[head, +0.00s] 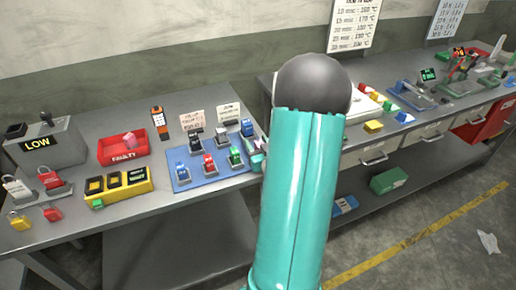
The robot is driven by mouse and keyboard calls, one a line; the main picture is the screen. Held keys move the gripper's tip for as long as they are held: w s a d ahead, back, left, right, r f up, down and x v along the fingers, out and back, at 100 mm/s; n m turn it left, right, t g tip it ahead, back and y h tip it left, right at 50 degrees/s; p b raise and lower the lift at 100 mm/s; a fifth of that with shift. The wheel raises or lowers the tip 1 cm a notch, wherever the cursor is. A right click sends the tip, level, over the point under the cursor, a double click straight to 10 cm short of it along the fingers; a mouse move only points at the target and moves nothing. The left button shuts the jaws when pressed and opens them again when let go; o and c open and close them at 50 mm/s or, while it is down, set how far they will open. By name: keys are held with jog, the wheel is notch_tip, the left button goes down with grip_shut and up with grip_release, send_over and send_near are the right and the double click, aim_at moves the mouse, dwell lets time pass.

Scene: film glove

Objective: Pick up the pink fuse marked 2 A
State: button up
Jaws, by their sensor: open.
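My teal arm with its dark round joint fills the middle of the head view and hides part of the bench. A small part of my gripper (257,157) shows at the arm's left edge, by the right side of the blue mat (183,186); its fingertips are mostly hidden. The jaws are open. Several small blocks in blue, red, green and dark colours stand on the mat. I cannot make out a pink fuse marked 2 A for certain. A small pinkish item (129,139) lies in the red bin labelled FAULTY (122,154); its marking is unreadable.
Left on the bench are a grey LOW box (45,143), padlocks (20,221), a yellow block holder (118,187) and an orange handheld meter (158,123). Two small signs stand behind the mat. The right bench carries yellow blocks (373,126) and tools.

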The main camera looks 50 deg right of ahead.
jog(key=shift+w, duration=0.1)
jog(key=shift+c, duration=0.5)
grip_shut()
jog(key=shift+r, duration=0.15)
